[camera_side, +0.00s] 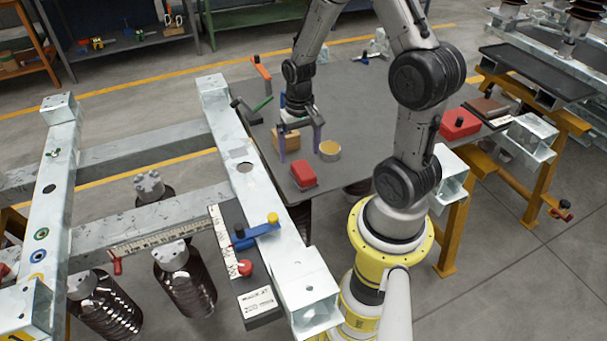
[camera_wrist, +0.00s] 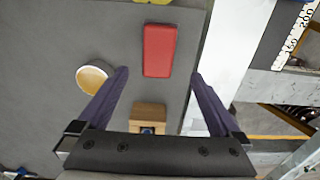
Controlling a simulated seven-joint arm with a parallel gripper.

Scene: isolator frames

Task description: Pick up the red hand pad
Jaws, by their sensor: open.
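The red hand pad (camera_side: 303,174) is a small red block with rounded edges. It lies flat on the dark grey table near its front edge. In the wrist view the pad (camera_wrist: 159,50) lies lengthwise up the picture, just beyond my fingertips and sideways between them. My gripper (camera_side: 300,154) has purple fingers and points down beside the pad, on its far side in the side view. In the wrist view my gripper (camera_wrist: 160,75) is open with nothing held. Its height above the table is hard to judge.
A brown block (camera_side: 286,138) shows between my fingers in the wrist view (camera_wrist: 148,113). A round tape-like roll (camera_side: 329,151) stands close to one finger. A galvanised beam (camera_side: 255,190) runs along the table edge. Another red object (camera_side: 459,124) lies farther right.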

